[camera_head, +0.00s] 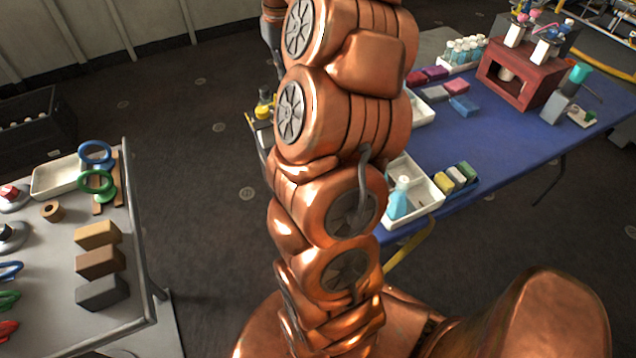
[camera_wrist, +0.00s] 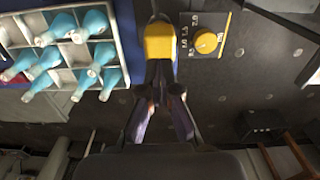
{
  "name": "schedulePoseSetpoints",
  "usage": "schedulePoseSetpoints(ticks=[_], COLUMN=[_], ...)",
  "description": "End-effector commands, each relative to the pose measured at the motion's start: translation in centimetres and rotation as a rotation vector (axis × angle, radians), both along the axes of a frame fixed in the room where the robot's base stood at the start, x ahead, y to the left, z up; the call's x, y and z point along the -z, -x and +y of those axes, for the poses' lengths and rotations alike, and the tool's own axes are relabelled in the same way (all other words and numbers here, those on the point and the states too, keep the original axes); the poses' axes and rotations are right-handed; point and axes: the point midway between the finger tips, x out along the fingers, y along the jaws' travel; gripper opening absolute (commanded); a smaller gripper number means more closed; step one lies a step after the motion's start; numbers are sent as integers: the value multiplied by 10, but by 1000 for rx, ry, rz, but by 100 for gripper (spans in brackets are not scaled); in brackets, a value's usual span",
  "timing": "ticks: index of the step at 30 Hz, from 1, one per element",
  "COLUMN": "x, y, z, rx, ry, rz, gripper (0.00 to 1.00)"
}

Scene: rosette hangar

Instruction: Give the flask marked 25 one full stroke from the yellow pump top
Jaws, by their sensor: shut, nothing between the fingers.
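A yellow top (camera_wrist: 158,43), which looks like the pump top, is in the wrist view straight ahead of my fingers. My gripper (camera_wrist: 158,92) is shut and empty, its fingertips close to or overlapping the yellow top; I cannot tell whether they touch. Beside it is a dark panel (camera_wrist: 189,22) with a yellow knob (camera_wrist: 206,42) and a scale up to 2.0. In the head view, yellow parts (camera_head: 262,109) show left of my arm, partly hidden by it. I cannot make out a flask marked 25 in either view.
The blue table (camera_head: 490,140) holds white trays, coloured blocks and a red box (camera_head: 524,78). A grey table (camera_head: 60,318) with rings and blocks stands left. Dark floor (camera_head: 200,190) lies between.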

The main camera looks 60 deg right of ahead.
Motion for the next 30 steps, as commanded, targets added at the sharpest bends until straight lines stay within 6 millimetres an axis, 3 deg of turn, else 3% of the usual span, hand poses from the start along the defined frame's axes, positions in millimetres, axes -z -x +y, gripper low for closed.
schedulePoseSetpoints(ticks=[22,30], x=[-44,-48], y=[0,0], z=[0,0], rx=[1,1], ry=[1,0], rz=[0,1], gripper=[0,0])
